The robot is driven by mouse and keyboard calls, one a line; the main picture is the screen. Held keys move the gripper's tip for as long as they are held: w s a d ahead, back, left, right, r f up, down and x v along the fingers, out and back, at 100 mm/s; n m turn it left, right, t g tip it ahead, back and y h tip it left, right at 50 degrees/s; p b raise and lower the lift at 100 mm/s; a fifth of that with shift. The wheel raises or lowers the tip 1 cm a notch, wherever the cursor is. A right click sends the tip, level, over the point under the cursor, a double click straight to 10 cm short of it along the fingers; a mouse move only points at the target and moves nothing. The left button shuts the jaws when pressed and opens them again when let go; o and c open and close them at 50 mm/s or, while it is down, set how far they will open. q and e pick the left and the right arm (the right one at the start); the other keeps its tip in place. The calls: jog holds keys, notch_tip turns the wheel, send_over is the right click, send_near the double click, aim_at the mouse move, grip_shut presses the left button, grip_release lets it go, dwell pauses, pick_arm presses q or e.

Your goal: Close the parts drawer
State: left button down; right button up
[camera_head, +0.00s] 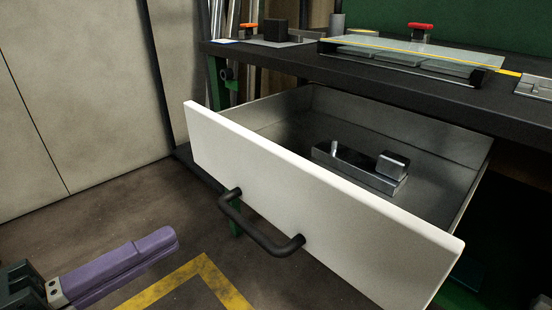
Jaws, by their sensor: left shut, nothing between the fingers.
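The parts drawer (320,195) is pulled far out from under the dark workbench. Its white front panel faces me, with a black bar handle (262,229) on it. Inside, a metal part (360,170) lies on the bare metal floor of the drawer. My left gripper (172,238) has purple fingers and reaches in at the lower left. It is shut and empty, in front of and to the left of the handle, apart from it. My right gripper is not in view.
The workbench top (300,60) above the drawer holds a glass-topped fixture (410,52), a dark block (275,30) and red-handled clamps. A pale wall (80,90) stands at the left. Yellow tape (190,280) marks the floor below the handle. Floor in front of the drawer is clear.

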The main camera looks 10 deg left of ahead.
aim_at(264, 185)
pick_arm(q)
jog(key=b+x, duration=0.2)
jog(key=x, duration=0.9)
jog(key=shift+w+d, duration=0.2)
jog(key=shift+w, duration=0.05)
